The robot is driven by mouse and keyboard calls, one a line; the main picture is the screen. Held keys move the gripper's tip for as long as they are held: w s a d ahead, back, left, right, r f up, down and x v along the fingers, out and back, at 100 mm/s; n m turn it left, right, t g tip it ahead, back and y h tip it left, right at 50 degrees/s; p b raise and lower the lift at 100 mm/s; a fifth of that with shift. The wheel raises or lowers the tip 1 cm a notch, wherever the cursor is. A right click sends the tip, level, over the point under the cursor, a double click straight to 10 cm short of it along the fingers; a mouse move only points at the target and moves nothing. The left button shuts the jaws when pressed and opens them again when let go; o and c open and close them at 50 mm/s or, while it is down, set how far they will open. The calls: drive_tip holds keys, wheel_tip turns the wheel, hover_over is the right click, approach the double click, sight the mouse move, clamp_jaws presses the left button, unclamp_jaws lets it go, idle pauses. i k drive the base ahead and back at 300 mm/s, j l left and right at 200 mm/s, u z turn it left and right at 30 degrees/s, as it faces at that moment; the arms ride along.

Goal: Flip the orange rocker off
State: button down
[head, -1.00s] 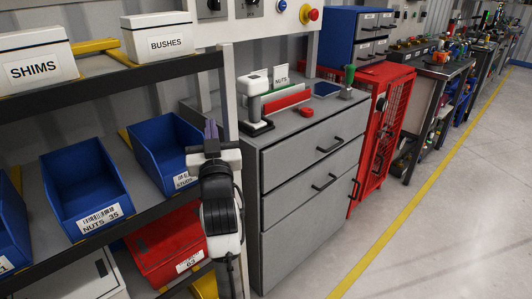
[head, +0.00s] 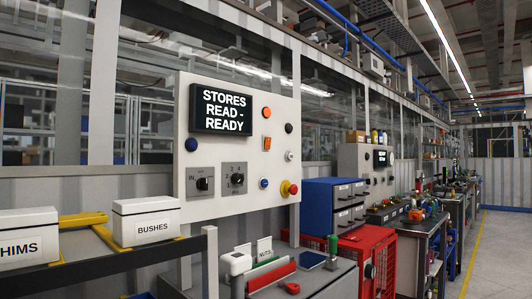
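A pale control panel (head: 236,160) stands upright behind the grey cabinet. A small orange rocker (head: 267,143) sits on its right half, below a round orange button (head: 266,112). Which way the orange rocker is tipped is too small to tell. My gripper is out of view now.
The panel also bears a lit display (head: 221,110), two black rotary switches (head: 204,183), and a red mushroom button (head: 288,188) on yellow. A shelf with a BUSHES box (head: 146,221) is at lower left. A grey cabinet (head: 325,281) stands below the panel.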

sight(267, 142)
drive_tip(key=i+l+z, duration=0.2)
drive_tip(key=i+l, duration=0.2)
drive_tip(key=i+l+z, duration=0.2)
drive_tip(key=i+l, duration=0.15)
drive_tip(key=i+l+z, duration=0.25)
drive_tip(key=i, duration=0.2)
drive_tip(key=i+l+z, duration=0.2)
drive_tip(key=i, duration=0.25)
